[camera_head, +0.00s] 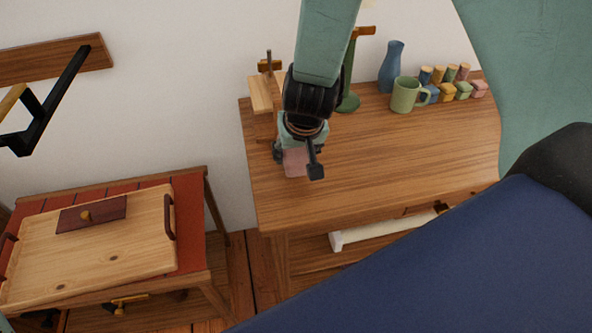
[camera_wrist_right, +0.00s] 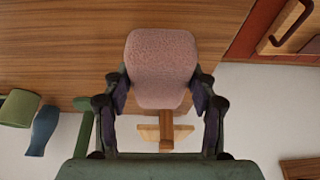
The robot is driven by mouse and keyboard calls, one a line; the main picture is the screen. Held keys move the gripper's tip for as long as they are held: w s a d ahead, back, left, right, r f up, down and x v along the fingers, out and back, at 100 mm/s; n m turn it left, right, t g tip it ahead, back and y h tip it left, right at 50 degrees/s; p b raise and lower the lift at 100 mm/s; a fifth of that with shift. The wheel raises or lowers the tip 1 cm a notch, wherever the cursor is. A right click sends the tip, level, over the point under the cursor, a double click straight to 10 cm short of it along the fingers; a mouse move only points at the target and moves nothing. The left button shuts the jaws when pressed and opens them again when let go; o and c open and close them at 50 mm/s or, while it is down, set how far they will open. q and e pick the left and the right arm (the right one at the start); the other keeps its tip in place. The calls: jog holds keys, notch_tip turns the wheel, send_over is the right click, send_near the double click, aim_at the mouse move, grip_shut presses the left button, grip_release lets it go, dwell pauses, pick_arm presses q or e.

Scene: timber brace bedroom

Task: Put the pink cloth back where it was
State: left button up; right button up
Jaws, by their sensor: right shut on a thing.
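The pink cloth (camera_wrist_right: 161,68) is between the two fingers of my right gripper (camera_wrist_right: 160,88), which is shut on it. In the head view a small part of the cloth (camera_head: 295,163) shows below my right gripper (camera_head: 298,155), over the left end of the wooden table (camera_head: 400,150). The gripper hides part of the cloth there. I cannot tell whether the cloth touches the tabletop. A small wooden stand (camera_head: 263,95) is just behind the gripper; it also shows beyond the cloth in the wrist view (camera_wrist_right: 166,128). My left gripper is not in view.
A green stand (camera_head: 350,102), a blue vase (camera_head: 391,68), a green mug (camera_head: 405,95) and several small coloured blocks (camera_head: 462,90) line the table's back. A lower table at left holds a wooden tray (camera_head: 110,255). The tabletop's front middle is clear.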

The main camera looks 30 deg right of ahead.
jog(key=shift+w+a+f+b, duration=0.2)
jog(key=shift+f+b, duration=0.1)
jog(key=shift+f, duration=0.15)
notch_tip(320, 180, down, 2)
jog(key=shift+f+b, duration=0.1)
jog(key=shift+b, duration=0.8)
jog(key=shift+d+f+b, duration=0.1)
jog(key=shift+f+b, duration=0.3)
jog(key=shift+f, duration=0.05)
jog(key=shift+r, duration=0.15)
jog(key=shift+f, duration=0.2)
jog(key=o, duration=1.1)
